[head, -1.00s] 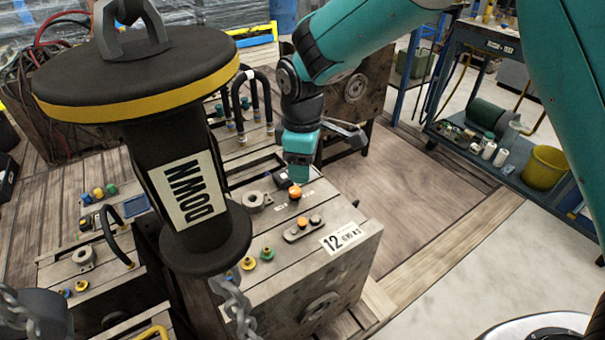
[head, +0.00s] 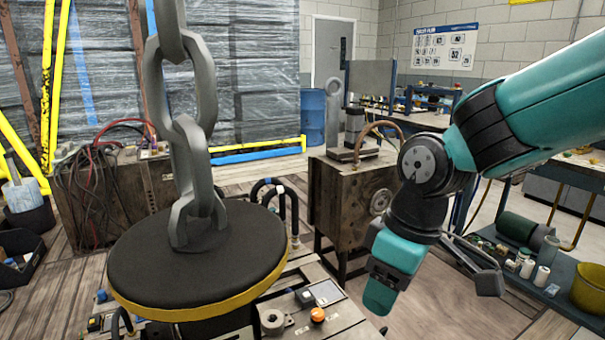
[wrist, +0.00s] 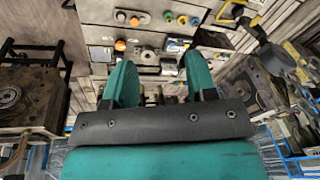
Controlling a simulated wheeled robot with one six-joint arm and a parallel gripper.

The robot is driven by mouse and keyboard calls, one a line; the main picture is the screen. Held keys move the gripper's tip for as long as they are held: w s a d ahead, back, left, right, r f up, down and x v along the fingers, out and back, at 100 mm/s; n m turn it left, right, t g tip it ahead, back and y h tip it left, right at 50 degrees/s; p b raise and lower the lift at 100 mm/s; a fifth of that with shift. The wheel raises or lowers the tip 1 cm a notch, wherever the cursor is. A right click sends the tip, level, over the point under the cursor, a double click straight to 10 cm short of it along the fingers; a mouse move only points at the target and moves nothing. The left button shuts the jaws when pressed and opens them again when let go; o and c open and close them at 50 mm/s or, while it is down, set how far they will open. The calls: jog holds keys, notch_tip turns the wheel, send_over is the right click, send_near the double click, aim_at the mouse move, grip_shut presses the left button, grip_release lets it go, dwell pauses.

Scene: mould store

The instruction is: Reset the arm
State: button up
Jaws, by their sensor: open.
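My gripper (head: 382,300) is at the right of centre in the head view, on the teal arm, with its fingers pointing down and slightly left. In the wrist view my gripper (wrist: 158,75) shows two teal fingers spread apart with nothing between them. It is above the mould top with the orange button (head: 317,315). In the wrist view an orange button (wrist: 120,46) lies beyond the fingertips. The fingers look clear of the mould, and the exact height cannot be told.
A black disc with yellow rim (head: 200,258) hangs on a grey chain (head: 188,130) at left and hides part of the mould. A wooden mould (head: 340,208) stands behind my gripper. A shelf trolley (head: 480,262) with a yellow bucket (head: 592,288) is at right.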

jog(key=s+d+r+m+y, duration=0.1)
jog(key=s+d+r+m, duration=0.1)
jog(key=s, duration=0.5)
jog(key=s+d+r+m+y, duration=0.1)
jog(key=s+d, duration=0.1)
jog(key=s, duration=0.5)
notch_tip(320, 180, up, 14)
jog(key=w+p, duration=0.1)
jog(key=p, duration=1.3)
jog(key=shift+a, duration=0.25)
jog(key=shift+f, duration=0.1)
